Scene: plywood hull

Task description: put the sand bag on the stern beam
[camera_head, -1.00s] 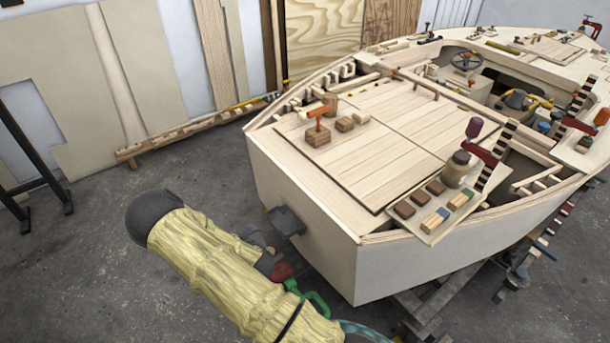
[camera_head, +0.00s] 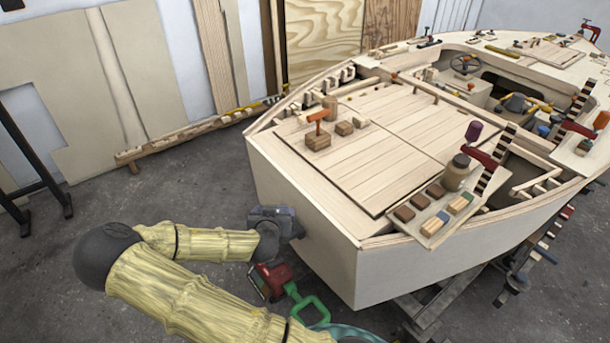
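The plywood hull (camera_head: 305,205) stands with its flat stern facing me. A pale wooden edge (camera_head: 305,190) runs along the top of the stern; I cannot tell for sure whether it is the stern beam. I cannot make out a sand bag with certainty. My gripper (camera_head: 278,220) is dark grey and sits low in front of the stern face, below the deck edge. My wrist partly hides it, and its fingers are too small and dark to tell open from shut. I see nothing clearly held in it.
On the deck stand a wooden block with an orange handle (camera_head: 318,130) and small blocks. A board (camera_head: 432,232) at the right carries brown blocks and a jar (camera_head: 457,175). A red and green item (camera_head: 272,280) is low beside the hull.

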